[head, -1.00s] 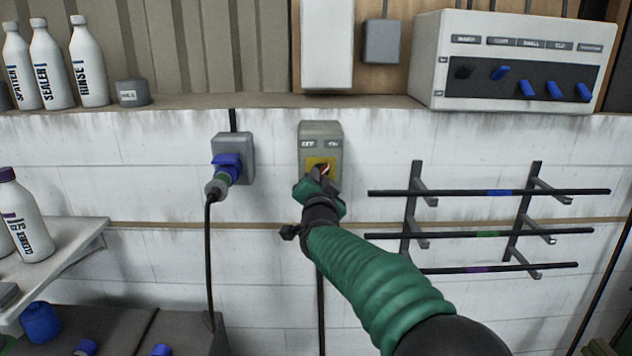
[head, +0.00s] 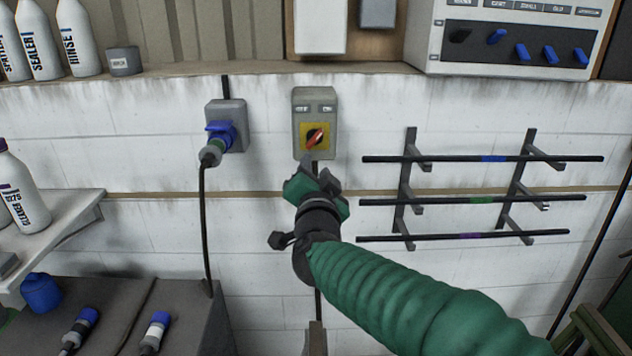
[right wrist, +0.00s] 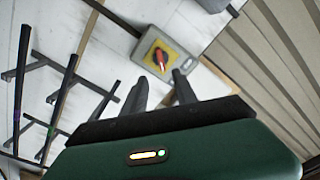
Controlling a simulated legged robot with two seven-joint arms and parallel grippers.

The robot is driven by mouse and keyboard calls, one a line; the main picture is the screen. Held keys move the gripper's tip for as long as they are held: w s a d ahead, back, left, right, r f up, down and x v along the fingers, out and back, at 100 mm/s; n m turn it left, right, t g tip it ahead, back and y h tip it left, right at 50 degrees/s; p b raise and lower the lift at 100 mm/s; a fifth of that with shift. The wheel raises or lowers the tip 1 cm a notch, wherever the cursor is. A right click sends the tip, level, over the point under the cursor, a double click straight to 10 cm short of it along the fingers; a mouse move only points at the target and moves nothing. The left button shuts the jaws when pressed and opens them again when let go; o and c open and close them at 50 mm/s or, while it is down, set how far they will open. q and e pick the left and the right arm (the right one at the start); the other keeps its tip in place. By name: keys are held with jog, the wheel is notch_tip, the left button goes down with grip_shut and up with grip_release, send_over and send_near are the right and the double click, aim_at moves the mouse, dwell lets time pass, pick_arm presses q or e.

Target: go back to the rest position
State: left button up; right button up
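The rotary switch is a grey box (head: 314,100) on the white wall with a yellow plate and a red handle (head: 315,138). The handle is tilted toward the upper right, the side of the right-hand label. My right gripper (head: 320,172) is just below the switch in the head view, off the handle. In the right wrist view the switch (right wrist: 160,56) lies beyond the fingertips, and the two fingers (right wrist: 160,88) stand apart with nothing between them. My left gripper is not in view.
A blue plug in a grey socket (head: 236,112) is left of the switch. A rack of black rods (head: 475,200) is to the right. Bottles (head: 75,40) and a control box (head: 430,45) stand on the ledge above. A side shelf (head: 75,232) juts out at left.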

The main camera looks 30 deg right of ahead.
jog(key=v, duration=0.3)
jog(key=shift+s+a, duration=0.15)
jog(key=shift+s, duration=0.2)
jog(key=a+f+n+g+y, duration=0.2)
jog(key=a+f+n+y, duration=0.25)
jog(key=f, duration=0.65)
jog(key=a+f+n+g+y, duration=0.1)
jog(key=a+f+n+y, duration=0.4)
jog(key=f, duration=0.6)
jog(key=s+a+f+n+g, duration=0.1)
jog(key=s+f+g, duration=0.3)
jog(key=s+f, duration=0.5)
jog(key=s+a+f+n+g, duration=0.2)
jog(key=s+f+n+g, duration=0.2)
jog(key=s+f, duration=0.4)
jog(key=shift+s+f+g, duration=0.35)
jog(key=shift+s+g, duration=0.1)
jog(key=shift+g, duration=0.35)
